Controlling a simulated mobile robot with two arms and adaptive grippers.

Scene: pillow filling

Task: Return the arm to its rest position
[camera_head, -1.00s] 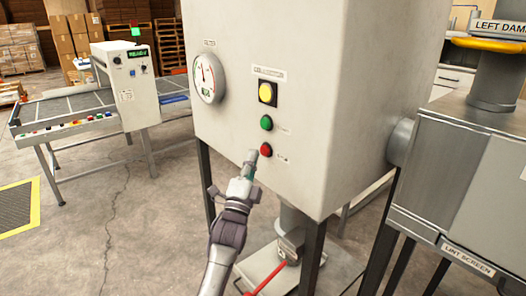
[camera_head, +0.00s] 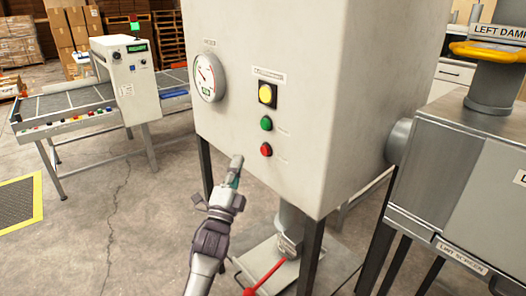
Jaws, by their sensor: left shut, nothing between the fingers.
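My left gripper (camera_head: 236,168) is shut and empty. It points up toward the front of the large cream machine box (camera_head: 330,110) and sits left of and below the red button (camera_head: 266,149), apart from it. Above the red button are a green button (camera_head: 266,123) and a yellow button (camera_head: 267,94) on the same face. A round gauge (camera_head: 207,77) is at the upper left of that face. My right gripper does not show.
A foot pedal plate with a red lever (camera_head: 268,274) is low, right of my left arm. A metal lint screen cabinet (camera_head: 430,175) with a yellow handwheel (camera_head: 490,52) stands at right. A conveyor (camera_head: 70,106) is at left. The floor (camera_head: 110,220) between is clear.

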